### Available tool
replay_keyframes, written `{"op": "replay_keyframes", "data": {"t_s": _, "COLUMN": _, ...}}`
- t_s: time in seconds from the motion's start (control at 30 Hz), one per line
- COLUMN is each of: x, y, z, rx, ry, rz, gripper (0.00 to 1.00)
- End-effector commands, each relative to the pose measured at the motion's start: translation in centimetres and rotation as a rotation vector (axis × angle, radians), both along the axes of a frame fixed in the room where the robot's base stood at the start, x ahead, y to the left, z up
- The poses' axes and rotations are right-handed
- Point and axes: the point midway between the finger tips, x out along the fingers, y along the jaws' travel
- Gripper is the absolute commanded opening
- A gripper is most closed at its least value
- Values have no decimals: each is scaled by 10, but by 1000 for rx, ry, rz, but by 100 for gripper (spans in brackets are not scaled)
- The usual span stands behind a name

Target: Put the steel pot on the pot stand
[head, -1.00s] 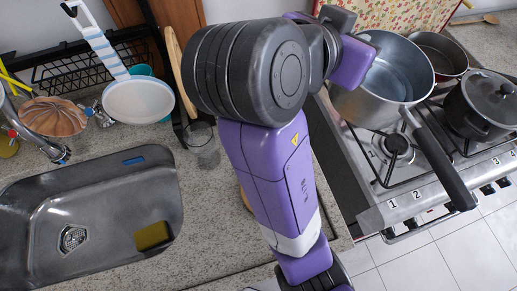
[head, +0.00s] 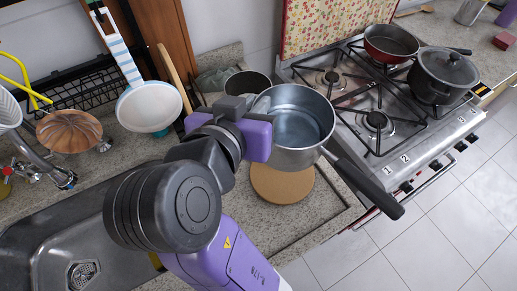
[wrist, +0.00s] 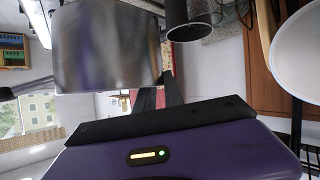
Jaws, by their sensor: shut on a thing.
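The steel pot (head: 292,128) is a silver saucepan with a long black handle (head: 367,186) pointing to the lower right. My gripper (head: 259,112) is shut on the pot at the left side of its rim and holds it upright, apparently empty. In the wrist view the pot's shiny wall (wrist: 108,45) fills the upper left. The pot stand, a round tan board (head: 283,187), lies on the counter to the right of the sink. The pot appears above it and hides its far edge. The exact height of the pot above the stand is hard to tell.
The stove (head: 400,125) stands to the right, with a red pan (head: 390,44) and a lidded dark pot (head: 442,75). A dark cup (head: 247,84) stands close behind my gripper.

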Motion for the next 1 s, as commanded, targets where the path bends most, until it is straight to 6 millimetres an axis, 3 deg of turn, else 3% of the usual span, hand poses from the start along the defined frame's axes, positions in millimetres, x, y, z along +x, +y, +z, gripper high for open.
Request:
{"op": "replay_keyframes", "data": {"t_s": 0.3, "x": 0, "y": 0, "z": -68, "rx": -3, "ry": 0, "rz": 1, "gripper": 0}}
{"op": "replay_keyframes", "data": {"t_s": 0.57, "x": 0, "y": 0, "z": -89, "rx": 0, "ry": -3, "rz": 1, "gripper": 0}}
{"op": "replay_keyframes", "data": {"t_s": 0.83, "x": 0, "y": 0, "z": -124, "rx": -1, "ry": -2, "rz": 1, "gripper": 0}}
{"op": "replay_keyframes", "data": {"t_s": 1.0, "x": 0, "y": 0, "z": -129, "rx": 1, "ry": -5, "rz": 1, "gripper": 0}}
